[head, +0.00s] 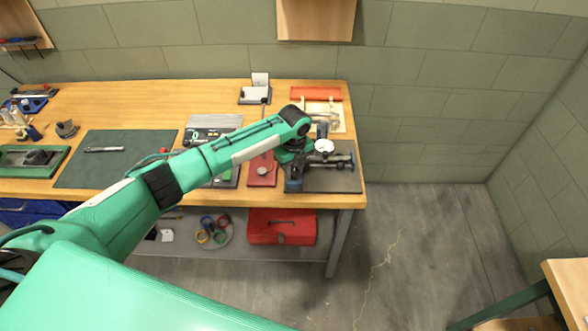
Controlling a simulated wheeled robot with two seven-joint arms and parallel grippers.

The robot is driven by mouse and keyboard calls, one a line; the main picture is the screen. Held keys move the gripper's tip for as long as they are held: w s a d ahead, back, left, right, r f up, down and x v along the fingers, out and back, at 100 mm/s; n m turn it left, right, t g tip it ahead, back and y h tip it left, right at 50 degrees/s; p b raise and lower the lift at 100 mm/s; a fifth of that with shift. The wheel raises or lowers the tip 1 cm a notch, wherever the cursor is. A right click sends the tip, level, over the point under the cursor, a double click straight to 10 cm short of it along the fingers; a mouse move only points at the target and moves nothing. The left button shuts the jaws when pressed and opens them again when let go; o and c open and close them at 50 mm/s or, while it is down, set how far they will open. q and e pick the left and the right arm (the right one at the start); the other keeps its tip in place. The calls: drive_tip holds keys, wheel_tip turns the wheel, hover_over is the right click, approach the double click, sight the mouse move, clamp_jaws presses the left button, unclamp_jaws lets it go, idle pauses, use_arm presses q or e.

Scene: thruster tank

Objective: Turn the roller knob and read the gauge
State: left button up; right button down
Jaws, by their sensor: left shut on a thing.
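My left arm reaches in from the left across the bench, and its gripper (293,180) points down at the left end of a small roller fixture (335,162) near the bench's right front corner. The gripper is shut on the roller knob, which is mostly hidden by the wrist and fingers. A round gauge with a white dial (323,146) stands just right of the gripper, over the roller. The dial faces up toward me, but its needle and marks are too small to read. My right gripper is not in view.
The fixture sits on a dark mat (345,184). A red plate (262,172) lies left of it, with a red-edged wooden rack (317,95) behind. A green mat (115,158) lies further left. A red toolbox (282,226) is on the shelf below.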

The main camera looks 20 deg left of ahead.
sight(294, 171)
use_arm(q)
drive_tip(key=shift+w+r+m, duration=0.1)
drive_tip(key=shift+r+m, duration=0.05)
drive_tip(key=shift+m, duration=0.45)
drive_tip(key=o, duration=1)
wheel_tip(294, 171, up, 14)
drive_tip(key=b, duration=0.4)
drive_tip(key=shift+f, duration=0.25)
